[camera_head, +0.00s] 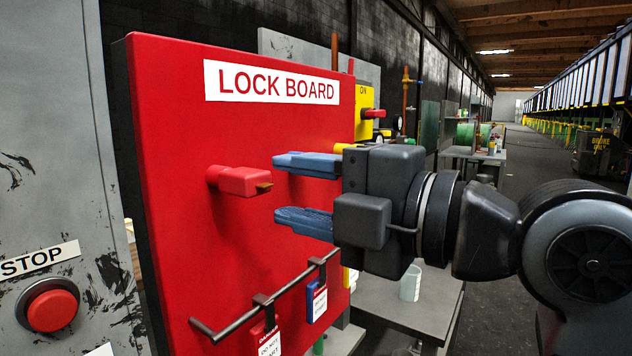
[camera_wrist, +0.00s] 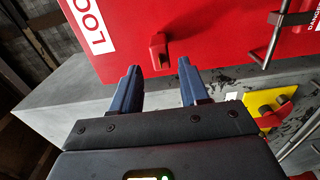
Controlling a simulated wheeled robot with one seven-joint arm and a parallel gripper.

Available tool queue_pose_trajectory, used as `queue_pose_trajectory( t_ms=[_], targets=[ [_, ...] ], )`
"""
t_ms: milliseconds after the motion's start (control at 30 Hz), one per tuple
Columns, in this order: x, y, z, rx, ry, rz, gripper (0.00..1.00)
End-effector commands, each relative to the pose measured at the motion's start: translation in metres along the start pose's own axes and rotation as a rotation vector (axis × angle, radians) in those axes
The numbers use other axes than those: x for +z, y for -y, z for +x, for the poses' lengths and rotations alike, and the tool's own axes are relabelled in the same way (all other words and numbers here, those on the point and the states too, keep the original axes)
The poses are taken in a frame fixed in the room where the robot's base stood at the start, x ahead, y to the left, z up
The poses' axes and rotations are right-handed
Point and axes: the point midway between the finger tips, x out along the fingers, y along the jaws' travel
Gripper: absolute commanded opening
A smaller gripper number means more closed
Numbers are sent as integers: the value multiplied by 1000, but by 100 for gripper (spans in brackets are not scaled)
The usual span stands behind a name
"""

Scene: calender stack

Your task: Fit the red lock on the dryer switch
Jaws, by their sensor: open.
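The red lock (camera_head: 238,181) sits on the face of the red lock board (camera_head: 160,110), under its white label. In the wrist view the lock (camera_wrist: 158,50) is just beyond my fingertips, roughly centred between them. My gripper (camera_head: 283,189) is open and empty, its blue fingers one above the other in the head view, pointing left at the lock. No contact with the lock shows. A yellow switch plate marked ON with a red handle (camera_head: 372,113) stands behind the board's right edge. It looks like the dryer switch, but no such name is readable. The wrist view also shows a yellow plate (camera_wrist: 268,103).
A dark rail (camera_head: 268,294) juts from the lower board with red and blue tags (camera_head: 317,300) hanging on it, below my gripper. A grey panel with a red STOP button (camera_head: 53,311) is at left. A grey table with a cup (camera_head: 410,284) stands behind my gripper.

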Motion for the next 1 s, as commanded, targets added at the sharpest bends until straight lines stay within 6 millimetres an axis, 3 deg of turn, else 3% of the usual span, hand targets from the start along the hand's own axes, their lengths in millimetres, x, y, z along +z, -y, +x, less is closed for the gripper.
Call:
queue_pose_trajectory(
  t_ms=[600, 1000],
  targets=[
    [-1, 2, 56, 1, -1, 1, 45],
    [0, 0, 68, 2, 1, 4, 45]
  ],
)
